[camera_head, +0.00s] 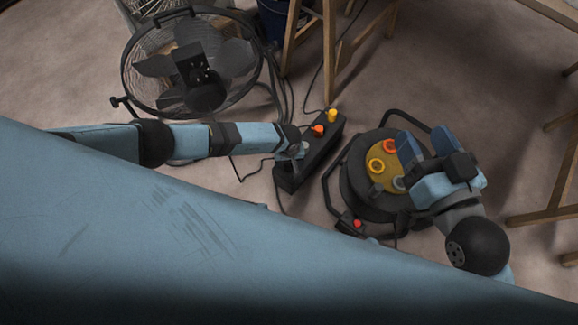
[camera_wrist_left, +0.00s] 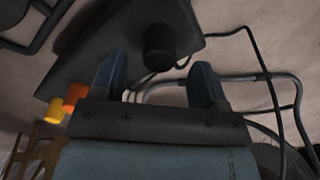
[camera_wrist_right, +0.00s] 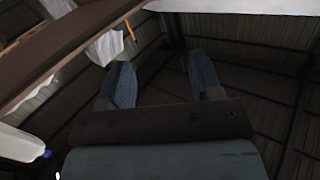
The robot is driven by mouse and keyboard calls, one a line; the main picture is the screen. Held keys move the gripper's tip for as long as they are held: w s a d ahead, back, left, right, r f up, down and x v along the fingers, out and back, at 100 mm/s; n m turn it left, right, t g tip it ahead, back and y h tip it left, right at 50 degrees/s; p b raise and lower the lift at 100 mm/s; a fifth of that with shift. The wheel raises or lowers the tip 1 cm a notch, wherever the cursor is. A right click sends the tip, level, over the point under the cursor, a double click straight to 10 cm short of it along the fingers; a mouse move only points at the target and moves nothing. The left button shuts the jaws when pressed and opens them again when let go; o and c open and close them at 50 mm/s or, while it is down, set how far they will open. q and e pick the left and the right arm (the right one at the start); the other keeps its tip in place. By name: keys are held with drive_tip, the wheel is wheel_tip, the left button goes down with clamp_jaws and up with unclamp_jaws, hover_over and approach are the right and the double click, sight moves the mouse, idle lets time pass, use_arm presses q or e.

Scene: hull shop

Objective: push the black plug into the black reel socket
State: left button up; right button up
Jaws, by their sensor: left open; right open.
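The black plug (camera_wrist_left: 158,45) stands on the dark box (camera_wrist_left: 95,50) in the left wrist view, with a black cord beside it. My left gripper (camera_wrist_left: 160,78) is open, its fingers either side of the plug's line and not closed on it. In the head view my left gripper (camera_head: 298,150) is over the dark box (camera_head: 322,148) and hides the plug. I cannot make out a black socket. My right gripper (camera_head: 424,142) is open and empty above the reel, covering part of it.
Orange (camera_head: 319,130) and yellow (camera_head: 331,115) plugs stand on the box. A large fan (camera_head: 190,65) is at the upper left, wooden trestle legs (camera_head: 330,50) behind, more at the right. Cords trail across the floor. The right wrist view shows a dark ribbed wall (camera_wrist_right: 250,60).

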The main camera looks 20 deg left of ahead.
use_arm(q)
wheel_tip(320, 180, down, 3)
drive_tip(key=shift+r+b, duration=0.1)
drive_tip(key=shift+b, duration=0.35)
use_arm(e)
drive_tip(key=shift+w+d+r+n+t, duration=0.35)
drive_tip(key=shift+w+r+n, duration=0.2)
drive_tip(key=shift+w+n, duration=0.2)
use_arm(q)
drive_tip(key=c, duration=1)
use_arm(e)
drive_tip(key=shift+s+f, duration=0.1)
use_arm(q)
drive_tip(key=shift+r, duration=0.2)
drive_tip(key=shift+r+p, duration=0.25)
drive_tip(key=shift+p, duration=0.05)
wheel_tip(320, 180, up, 8)
drive_tip(key=p, duration=0.4)
wheel_tip(320, 180, up, 11)
drive_tip(key=p, duration=0.4)
drive_tip(key=shift+r+p, duration=0.1)
drive_tip(key=shift+p, duration=0.3)
use_arm(e)
wheel_tip(320, 180, up, 8)
drive_tip(key=s+m+t, duration=0.2)
drive_tip(key=m, duration=0.1)
drive_tip(key=shift+a, duration=0.25)
